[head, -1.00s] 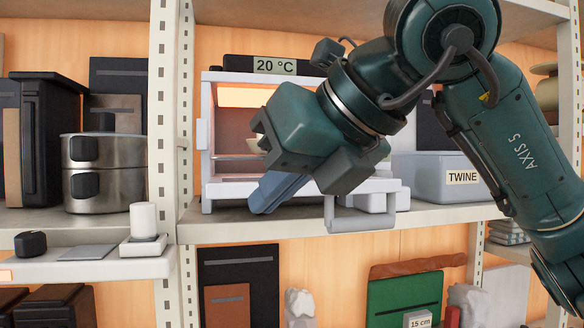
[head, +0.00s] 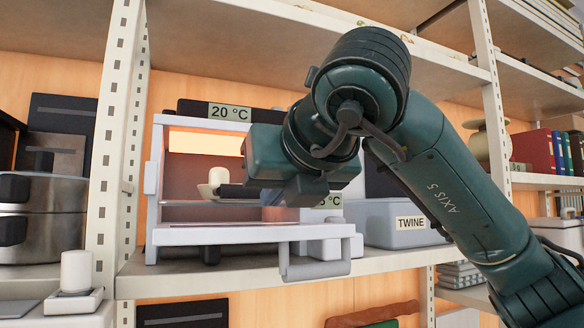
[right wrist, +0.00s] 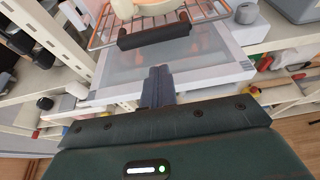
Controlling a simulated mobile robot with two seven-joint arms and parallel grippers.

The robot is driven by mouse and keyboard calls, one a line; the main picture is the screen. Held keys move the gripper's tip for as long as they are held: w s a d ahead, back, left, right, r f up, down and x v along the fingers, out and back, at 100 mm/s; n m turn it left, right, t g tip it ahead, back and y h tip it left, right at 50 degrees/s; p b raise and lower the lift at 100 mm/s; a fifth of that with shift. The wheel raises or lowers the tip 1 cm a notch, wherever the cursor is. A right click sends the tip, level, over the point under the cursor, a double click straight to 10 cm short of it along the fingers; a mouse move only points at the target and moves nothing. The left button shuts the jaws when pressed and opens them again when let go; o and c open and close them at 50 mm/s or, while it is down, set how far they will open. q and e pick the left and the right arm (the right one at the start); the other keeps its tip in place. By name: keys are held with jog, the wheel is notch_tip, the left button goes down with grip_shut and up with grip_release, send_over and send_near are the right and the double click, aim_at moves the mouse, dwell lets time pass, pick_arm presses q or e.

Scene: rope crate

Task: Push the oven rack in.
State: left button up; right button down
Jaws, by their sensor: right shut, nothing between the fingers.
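The white oven (head: 162,180) stands on the shelf with its front open and its inside glowing orange. In the right wrist view the wire oven rack (right wrist: 98,32) carries a cream dish (right wrist: 140,6) and has a black front handle (right wrist: 153,38). My right gripper (right wrist: 157,72) is shut and empty, in front of this handle, with a small gap seeming to remain. In the head view the gripper's body covers the oven's right side and hides its fingertips. My left gripper is not in view.
The oven's lowered glass door (right wrist: 205,62) lies below my right gripper, its grey handle (head: 318,270) jutting past the shelf edge. Shelf uprights (head: 118,130) stand left of the oven.

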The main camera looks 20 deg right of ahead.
aim_at(257, 198)
jog(key=w, duration=0.2)
jog(key=shift+w+r+p, duration=0.3)
jog(key=shift+r, duration=0.05)
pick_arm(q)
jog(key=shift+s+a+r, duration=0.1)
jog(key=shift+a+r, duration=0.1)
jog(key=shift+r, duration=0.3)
pick_arm(e)
jog(key=shift+w+a, duration=0.1)
jog(key=shift+w, duration=0.5)
